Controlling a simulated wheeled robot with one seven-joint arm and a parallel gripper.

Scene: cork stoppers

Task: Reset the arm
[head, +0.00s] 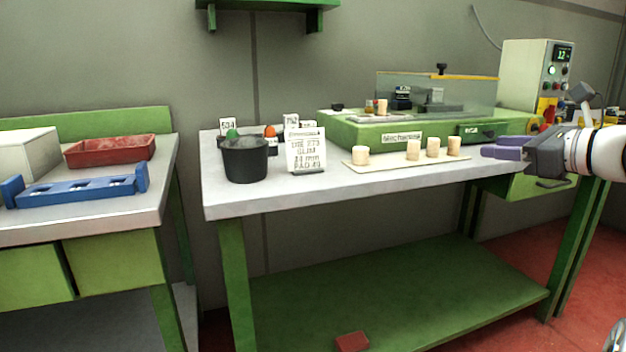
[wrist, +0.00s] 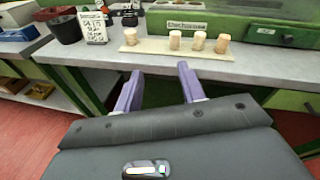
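My gripper (head: 503,148) is at the right of the head view, in front of the workbench's front edge. In the wrist view its two purple fingers (wrist: 158,88) stand apart with nothing between them, so it is open and empty. Several cork stoppers (head: 433,147) stand upright on a pale board (head: 400,160) on the bench. In the wrist view the corks (wrist: 198,41) stand beyond the fingertips, apart from them, on the board (wrist: 154,46).
The grey-topped workbench (head: 270,199) carries a black bucket (head: 245,160), a printed sign (head: 306,150) and a green machine (head: 360,132) with a clear guard. A second bench at left holds a blue rack (head: 75,189) and a red tray (head: 110,151). A control box (head: 530,75) stands behind my arm.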

